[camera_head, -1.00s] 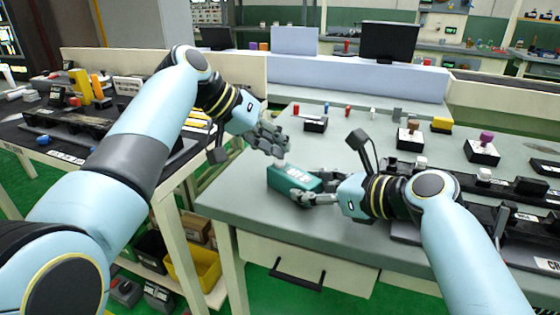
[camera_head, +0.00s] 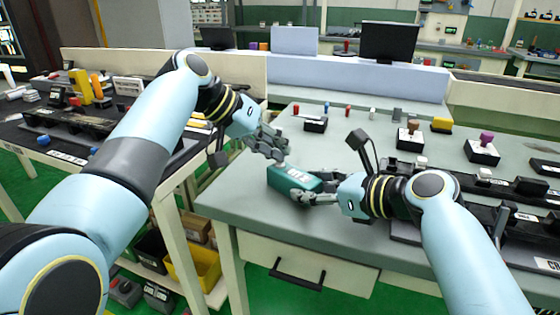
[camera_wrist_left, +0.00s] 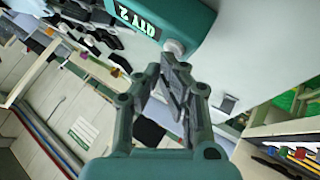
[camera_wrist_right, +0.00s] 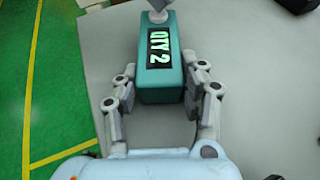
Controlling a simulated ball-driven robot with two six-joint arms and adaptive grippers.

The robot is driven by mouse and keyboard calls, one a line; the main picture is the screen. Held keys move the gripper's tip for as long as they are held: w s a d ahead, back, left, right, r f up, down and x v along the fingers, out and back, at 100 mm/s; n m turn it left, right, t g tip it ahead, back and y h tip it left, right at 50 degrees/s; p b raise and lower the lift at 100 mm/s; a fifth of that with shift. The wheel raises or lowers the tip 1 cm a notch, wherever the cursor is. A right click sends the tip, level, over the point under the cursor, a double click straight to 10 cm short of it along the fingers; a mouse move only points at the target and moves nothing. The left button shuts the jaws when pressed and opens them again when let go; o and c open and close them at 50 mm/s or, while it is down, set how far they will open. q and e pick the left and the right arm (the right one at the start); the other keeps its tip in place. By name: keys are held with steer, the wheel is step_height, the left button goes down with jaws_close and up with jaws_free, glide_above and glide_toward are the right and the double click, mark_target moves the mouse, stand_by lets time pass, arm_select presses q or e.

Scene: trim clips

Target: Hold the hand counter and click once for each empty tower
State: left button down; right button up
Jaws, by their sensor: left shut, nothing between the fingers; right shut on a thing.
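The hand counter (camera_head: 290,181) is a teal box held just above or on the grey table's front left part; I cannot tell which. Its display reads "QTY 2" in the right wrist view (camera_wrist_right: 160,48). My right gripper (camera_head: 312,190) is shut on the counter, one finger on each side. My left gripper (camera_head: 280,152) is shut and empty, its fingertips at the counter's top end. In the left wrist view the counter's pale round button (camera_wrist_left: 174,47) is right by the fingertips (camera_wrist_left: 178,60); whether they touch is unclear.
A darker table stands at the left.

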stand_by(0.5)
arm_select(q)
steer(key=shift+r, duration=0.75)
steer(key=shift+r, duration=2.55)
arm_select(e)
steer(key=o, duration=1.3)
